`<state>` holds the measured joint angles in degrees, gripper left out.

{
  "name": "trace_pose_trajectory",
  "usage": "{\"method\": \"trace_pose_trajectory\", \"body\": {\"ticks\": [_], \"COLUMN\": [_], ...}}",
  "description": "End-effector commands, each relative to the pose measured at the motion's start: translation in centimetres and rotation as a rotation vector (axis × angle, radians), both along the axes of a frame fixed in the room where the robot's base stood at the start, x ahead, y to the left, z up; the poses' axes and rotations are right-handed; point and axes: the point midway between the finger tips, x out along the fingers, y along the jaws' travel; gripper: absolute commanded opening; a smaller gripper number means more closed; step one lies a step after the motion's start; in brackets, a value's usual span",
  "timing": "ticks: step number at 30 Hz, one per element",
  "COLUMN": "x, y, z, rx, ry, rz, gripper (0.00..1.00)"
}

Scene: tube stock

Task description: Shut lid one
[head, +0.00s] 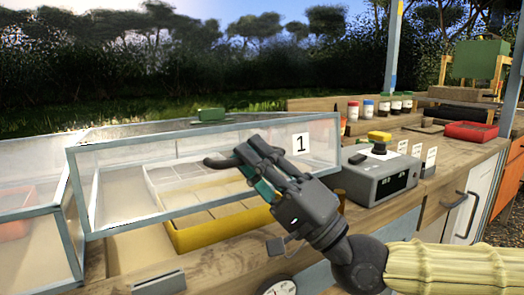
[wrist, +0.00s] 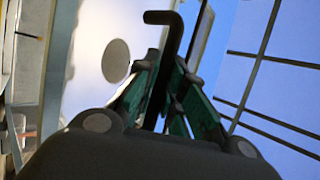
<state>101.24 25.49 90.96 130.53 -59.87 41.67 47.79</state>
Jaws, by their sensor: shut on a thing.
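Lid one (head: 120,146) is a clear panel in a blue-grey frame with a white "1" label (head: 301,143) at its right end. It stands raised at a slant over the wooden bench, and the space below its lower edge looks open. My gripper (head: 250,160) is in front of the panel, right of its middle. Its fingers are shut on a dark bent handle (head: 217,163). In the wrist view, the black hooked handle (wrist: 173,35) shows between the green-sided fingers (wrist: 165,90). Where the handle joins the lid is hidden.
A yellow tray (head: 185,240) and pale compartments show through and below the panel. Another framed clear panel (head: 35,250) stands at left. A grey box with a knob (head: 380,178) sits close right of my gripper. Jars (head: 385,106) and a red tray (head: 471,133) are further right.

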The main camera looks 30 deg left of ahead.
Motion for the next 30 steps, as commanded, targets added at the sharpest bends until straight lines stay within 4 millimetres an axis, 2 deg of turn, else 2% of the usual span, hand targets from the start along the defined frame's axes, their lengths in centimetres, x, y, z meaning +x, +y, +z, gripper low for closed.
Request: {"method": "trace_pose_trajectory", "body": {"ticks": [6,18,19,20,30], "x": [-0.23,-0.26,-0.26,-0.26,-0.28], "y": [0.2,0.22,0.21,0.21,0.16], "z": [-0.76,-0.78,-0.78,-0.78,-0.84], "rx": [0.0,0.001,0.001,0.001,0.0], "ry": [0.001,0.001,0.001,0.001,0.001], "rz": [0.007,0.009,0.009,0.009,0.009], "gripper": [0.0,0.0,0.15,0.2,0.21]}}
